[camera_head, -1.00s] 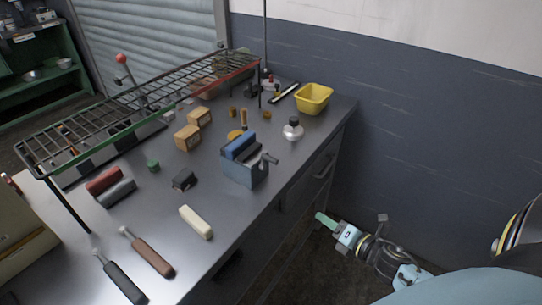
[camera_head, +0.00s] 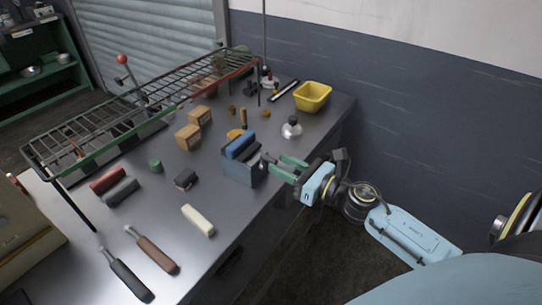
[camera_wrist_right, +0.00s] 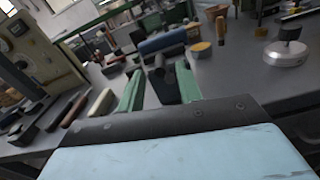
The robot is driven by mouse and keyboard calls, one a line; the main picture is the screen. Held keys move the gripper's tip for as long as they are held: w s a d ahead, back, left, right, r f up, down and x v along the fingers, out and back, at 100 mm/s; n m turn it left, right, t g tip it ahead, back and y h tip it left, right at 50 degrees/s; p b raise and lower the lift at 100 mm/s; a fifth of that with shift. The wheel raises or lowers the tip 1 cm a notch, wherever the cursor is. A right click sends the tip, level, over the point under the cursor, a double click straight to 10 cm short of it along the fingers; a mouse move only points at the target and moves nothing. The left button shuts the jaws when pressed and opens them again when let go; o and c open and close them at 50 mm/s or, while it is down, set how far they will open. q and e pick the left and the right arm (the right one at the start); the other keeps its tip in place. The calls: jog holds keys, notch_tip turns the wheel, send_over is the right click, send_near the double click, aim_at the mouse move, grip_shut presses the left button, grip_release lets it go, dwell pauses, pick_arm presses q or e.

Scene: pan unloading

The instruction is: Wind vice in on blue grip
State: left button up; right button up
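The vice (camera_head: 240,170) is a blue-grey block near the front edge of the metal bench. A blue grip (camera_head: 239,146) lies along its top beside a dark jaw; it also shows in the right wrist view (camera_wrist_right: 163,42). The vice's short dark handle (camera_head: 267,158) sticks out on its right side. My right gripper (camera_head: 277,164), with green fingers, is open at the handle. In the right wrist view, a dark part of the vice (camera_wrist_right: 163,88) shows between the open fingers; I cannot tell whether they touch it. My left gripper is not in view.
A wire rack (camera_head: 140,100) stands along the bench's back. A cream bar (camera_head: 198,220), brown-handled tool (camera_head: 157,254), cardboard boxes (camera_head: 188,137), white-based knob (camera_head: 291,128) and yellow bin (camera_head: 313,96) are around the vice. Open floor lies in front of the bench.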

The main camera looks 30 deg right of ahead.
aim_at(271, 158)
jog(key=shift+p+x, duration=0.3)
jog(key=shift+x, duration=1.8)
grip_shut()
